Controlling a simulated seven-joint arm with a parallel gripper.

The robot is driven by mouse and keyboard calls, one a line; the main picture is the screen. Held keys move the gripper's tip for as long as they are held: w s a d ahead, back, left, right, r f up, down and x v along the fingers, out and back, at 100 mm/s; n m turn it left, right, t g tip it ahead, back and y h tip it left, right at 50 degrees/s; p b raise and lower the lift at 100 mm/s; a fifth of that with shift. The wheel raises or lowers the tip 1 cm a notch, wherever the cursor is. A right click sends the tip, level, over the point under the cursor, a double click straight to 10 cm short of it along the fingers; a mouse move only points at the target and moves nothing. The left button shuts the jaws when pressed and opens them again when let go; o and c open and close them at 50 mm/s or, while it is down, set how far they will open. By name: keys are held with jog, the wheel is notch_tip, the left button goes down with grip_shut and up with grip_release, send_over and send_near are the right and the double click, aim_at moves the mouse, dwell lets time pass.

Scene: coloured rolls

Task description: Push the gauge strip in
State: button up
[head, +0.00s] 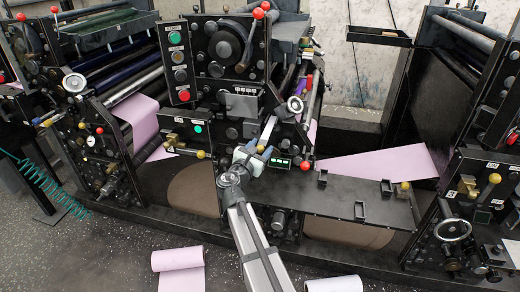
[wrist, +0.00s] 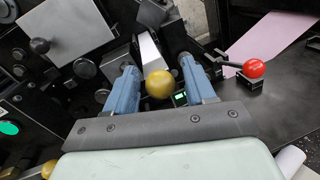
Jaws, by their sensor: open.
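The gauge strip appears to be the narrow white strip (head: 268,130) on the middle press unit in the head view. It also shows in the wrist view as a pale strip (wrist: 150,50) just past my fingertips, set in dark metal. My gripper (head: 259,150) is in front of the strip's lower end. In the wrist view my gripper (wrist: 158,66) has its two blue fingers apart, with the strip lined up between them. A yellow ball knob (wrist: 160,84) shows between the fingers. I cannot tell whether anything touches.
A red ball lever (wrist: 254,69) stands right of my fingers. A small green display (head: 280,163) is close by. A dark shelf (head: 340,197) extends to the right. Pink web (head: 380,163) runs at right.

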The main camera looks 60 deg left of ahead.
aim_at(266, 136)
jog(key=shift+d, duration=0.15)
grip_shut()
dwell(0.4)
jog(key=x, duration=0.5)
jog(key=a+x, duration=0.1)
jog(key=x, duration=0.1)
jog(key=shift+s+a+f, duration=0.1)
jog(key=shift+s+a, duration=0.1)
jog(key=shift+s, duration=0.05)
jog(key=shift+w+a, duration=0.15)
jog(key=shift+w, duration=0.15)
grip_release()
jog(key=shift+s+a, duration=0.1)
